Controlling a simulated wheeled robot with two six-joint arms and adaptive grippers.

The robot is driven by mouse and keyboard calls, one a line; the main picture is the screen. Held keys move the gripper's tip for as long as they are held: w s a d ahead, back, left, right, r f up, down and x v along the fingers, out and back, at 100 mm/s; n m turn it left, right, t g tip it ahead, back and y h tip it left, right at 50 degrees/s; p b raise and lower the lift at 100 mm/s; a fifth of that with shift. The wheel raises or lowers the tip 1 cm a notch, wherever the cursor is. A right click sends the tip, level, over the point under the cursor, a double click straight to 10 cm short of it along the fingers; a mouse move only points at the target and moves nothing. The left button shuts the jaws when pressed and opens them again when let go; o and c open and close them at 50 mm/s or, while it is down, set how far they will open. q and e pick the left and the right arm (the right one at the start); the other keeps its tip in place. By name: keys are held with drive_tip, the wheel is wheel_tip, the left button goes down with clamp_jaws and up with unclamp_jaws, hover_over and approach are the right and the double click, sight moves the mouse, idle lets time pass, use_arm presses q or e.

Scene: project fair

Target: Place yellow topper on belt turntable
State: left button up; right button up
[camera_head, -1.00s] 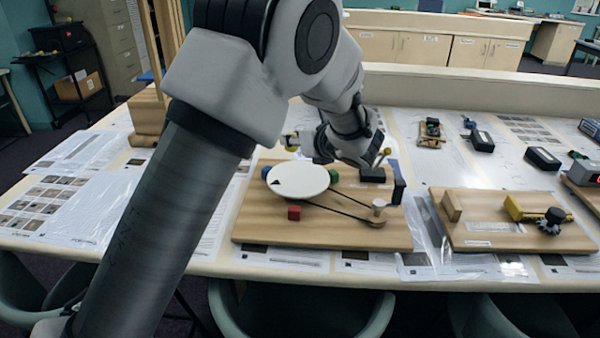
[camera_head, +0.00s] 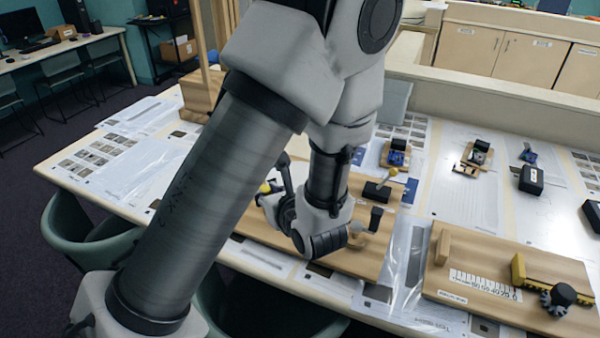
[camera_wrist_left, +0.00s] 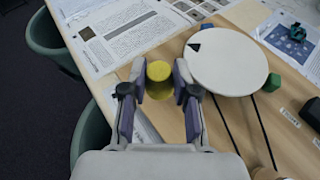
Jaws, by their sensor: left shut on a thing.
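My left gripper (camera_wrist_left: 160,85) is shut on the yellow topper (camera_wrist_left: 160,70), a short yellow cylinder between its fingertips in the left wrist view. The topper also shows small beside my arm in the head view (camera_head: 265,188). The belt turntable's white disc (camera_wrist_left: 228,60), with a black triangle mark, lies just right of the gripper in the wrist view. The topper appears left of the disc and not over it. Its height above the wood cannot be told. In the head view my arm hides the disc; part of the wooden base (camera_head: 372,262) shows. My right gripper is not in view.
A green block (camera_wrist_left: 272,82) sits at the disc's right edge, and a belt runs from the disc. A black block (camera_head: 377,191) with a tilted stick stands on the base's far side. Another wooden board (camera_head: 500,262) lies to the right. Chairs (camera_head: 85,228) stand along the table edge.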

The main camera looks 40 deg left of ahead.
use_arm(q)
drive_tip(key=w+a+p, duration=0.1)
drive_tip(key=w, duration=0.3)
drive_tip(key=w+a+f+p, duration=0.1)
drive_tip(key=w+a+p, duration=0.1)
drive_tip(key=w, duration=0.3)
drive_tip(key=w+a+p, duration=0.1)
drive_tip(key=w, duration=0.4)
drive_tip(key=shift+w+a+f+p, duration=0.15)
drive_tip(key=shift+a+p, duration=0.15)
drive_tip(key=shift+p, duration=0.05)
drive_tip(key=f, duration=0.2)
drive_tip(key=f+p, duration=0.1)
drive_tip(key=shift+w+f, duration=0.2)
drive_tip(key=shift+f, duration=0.25)
drive_tip(key=shift+s, duration=0.1)
drive_tip(key=o, duration=0.5)
drive_tip(key=shift+f, duration=0.15)
drive_tip(key=o, duration=0.4)
